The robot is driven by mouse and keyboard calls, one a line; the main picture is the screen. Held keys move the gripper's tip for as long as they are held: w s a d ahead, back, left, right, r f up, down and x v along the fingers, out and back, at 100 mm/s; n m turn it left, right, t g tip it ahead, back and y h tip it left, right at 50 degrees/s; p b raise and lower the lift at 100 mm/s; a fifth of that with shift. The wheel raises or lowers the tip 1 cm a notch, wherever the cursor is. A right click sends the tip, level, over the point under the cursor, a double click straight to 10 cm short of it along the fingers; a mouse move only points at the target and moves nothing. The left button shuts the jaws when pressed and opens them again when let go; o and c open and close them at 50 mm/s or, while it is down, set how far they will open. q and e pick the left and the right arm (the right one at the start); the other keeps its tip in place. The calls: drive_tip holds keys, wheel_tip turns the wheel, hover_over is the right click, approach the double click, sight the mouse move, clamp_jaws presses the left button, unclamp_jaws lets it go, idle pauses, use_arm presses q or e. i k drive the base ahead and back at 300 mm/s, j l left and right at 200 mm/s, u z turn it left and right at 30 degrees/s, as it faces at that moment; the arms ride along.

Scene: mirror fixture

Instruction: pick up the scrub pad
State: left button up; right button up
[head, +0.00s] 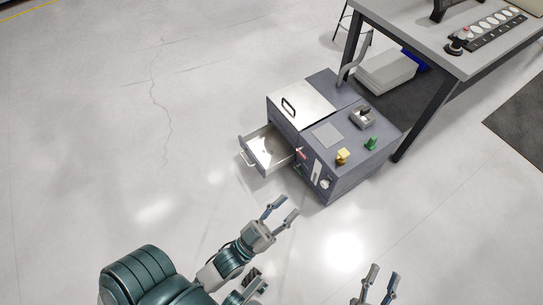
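No thing shows clearly as a scrub pad. On the grey cabinet (345,185) there are a small yellow item (343,156), a small green item (371,143) and a flat grey square (327,136); I cannot tell whether one of them is the pad. My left gripper (289,205) is open and empty, in front of the cabinet and below its pulled-out drawer (264,152) in the picture. My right gripper (384,271) is open and empty at the bottom edge, apart from the cabinet.
The drawer sticks out to the left and looks empty. A metal lid (304,100) with a dark handle covers the cabinet's back left. A dark box-like fitting (362,118) stands on top. A workbench (430,45) stands behind at right. The floor at left is clear.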

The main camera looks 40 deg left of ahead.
sight(371, 145)
drive_tip(key=i+j+z, duration=0.15)
drive_tip(key=z, duration=0.3)
drive_tip(key=i+j+z, duration=0.1)
drive_tip(key=j+z, duration=0.15)
drive_tip(key=z, duration=0.25)
drive_tip(key=j+z, duration=0.2)
drive_tip(key=z, duration=0.25)
drive_tip(key=i+j+z, duration=0.1)
drive_tip(key=j+z, duration=0.2)
drive_tip(key=j, duration=1.4)
